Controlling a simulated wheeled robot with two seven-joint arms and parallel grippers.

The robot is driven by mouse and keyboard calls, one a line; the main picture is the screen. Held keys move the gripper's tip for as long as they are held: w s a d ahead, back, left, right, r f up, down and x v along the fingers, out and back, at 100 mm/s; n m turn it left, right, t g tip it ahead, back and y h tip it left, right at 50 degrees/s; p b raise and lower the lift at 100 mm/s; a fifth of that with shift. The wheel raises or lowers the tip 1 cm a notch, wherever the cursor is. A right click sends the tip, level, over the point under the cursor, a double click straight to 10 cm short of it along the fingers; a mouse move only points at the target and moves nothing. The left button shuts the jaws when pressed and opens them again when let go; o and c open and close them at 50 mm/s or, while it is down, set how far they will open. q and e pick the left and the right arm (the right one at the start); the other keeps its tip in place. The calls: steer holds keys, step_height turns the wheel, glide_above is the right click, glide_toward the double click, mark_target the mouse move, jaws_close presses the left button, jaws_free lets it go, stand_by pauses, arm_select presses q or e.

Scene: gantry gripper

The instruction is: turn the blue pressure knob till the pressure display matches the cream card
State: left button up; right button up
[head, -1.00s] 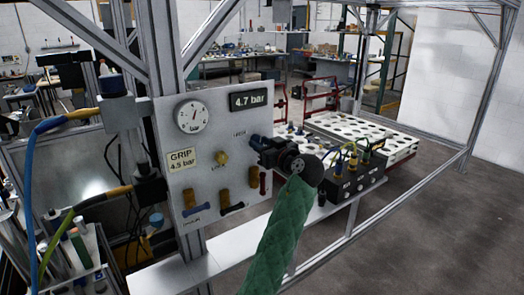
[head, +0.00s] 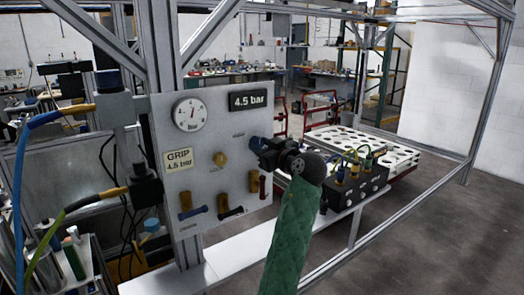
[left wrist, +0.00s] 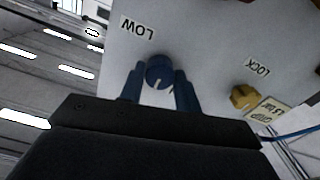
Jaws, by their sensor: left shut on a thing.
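The pressure display (head: 249,100) on the grey panel (head: 220,140) reads 4.5 bar. The cream card (head: 178,159) reads GRIP 4.5 bar, so the two values agree. The blue pressure knob (left wrist: 158,72) sits between the two fingers of my left gripper (left wrist: 160,88) in the left wrist view, below a LOW label. My left gripper is shut on the knob. In the head view the left gripper (head: 262,148) is at the panel's right side and hides most of the knob. My right gripper is not in view.
A round gauge (head: 189,114) is left of the display. A yellow LOCK knob (head: 219,159) is near the panel's middle, with several levers below it. A black box with cables (head: 355,185) stands right of my arm. A white shelf (head: 180,279) runs below the panel.

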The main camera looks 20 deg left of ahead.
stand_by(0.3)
arm_select(q)
steer(key=o, duration=1)
steer(key=shift+c, duration=0.2)
